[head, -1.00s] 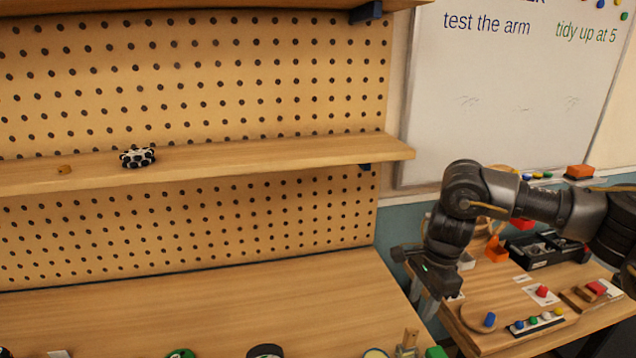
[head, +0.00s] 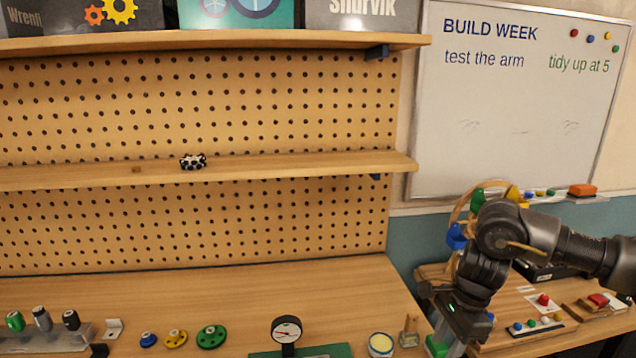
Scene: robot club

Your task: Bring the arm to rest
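My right arm comes in from the right edge and bends down at the elbow. My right gripper (head: 452,312) hangs at its end, over the gap between the right edge of the long bench and the side table. A small green light shows on it. Its fingers are dark and poorly seen, so I cannot tell whether they are open. I see nothing clearly held in it. My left arm and gripper are not in view.
The wooden bench (head: 210,285) bears a dial gauge (head: 286,331), coloured wheels, a cream-topped tin (head: 381,344) and a green block (head: 437,346) near my gripper. A black-and-white wheel (head: 193,161) sits on the shelf (head: 300,166). The side table (head: 515,300) holds small parts.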

